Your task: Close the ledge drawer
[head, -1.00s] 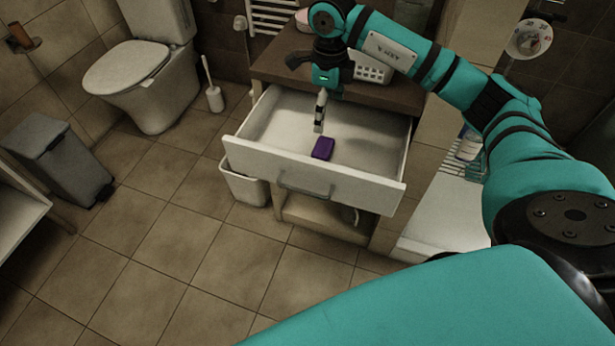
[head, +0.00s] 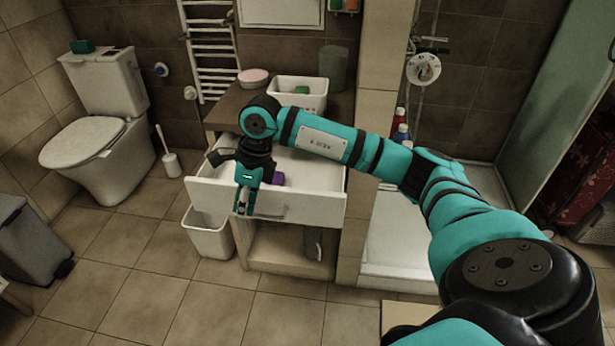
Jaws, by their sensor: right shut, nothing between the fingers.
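The ledge drawer (head: 315,207) stands pulled out of the wooden cabinet below the ledge (head: 228,104). Its white front faces me, with a handle (head: 270,211) partly behind my gripper. A purple item (head: 279,178) lies inside the drawer. My right gripper (head: 243,211) points down at the drawer front, shut and empty, in front of the left half of the panel. I cannot tell whether it touches the panel. My left gripper is not in view.
A white basket (head: 300,88) and a pink dish (head: 253,77) stand on the ledge. A waste bin (head: 208,238) stands below the drawer's left side. A toilet (head: 100,145) is at the left, a shower tray (head: 400,245) at the right. The floor in front is free.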

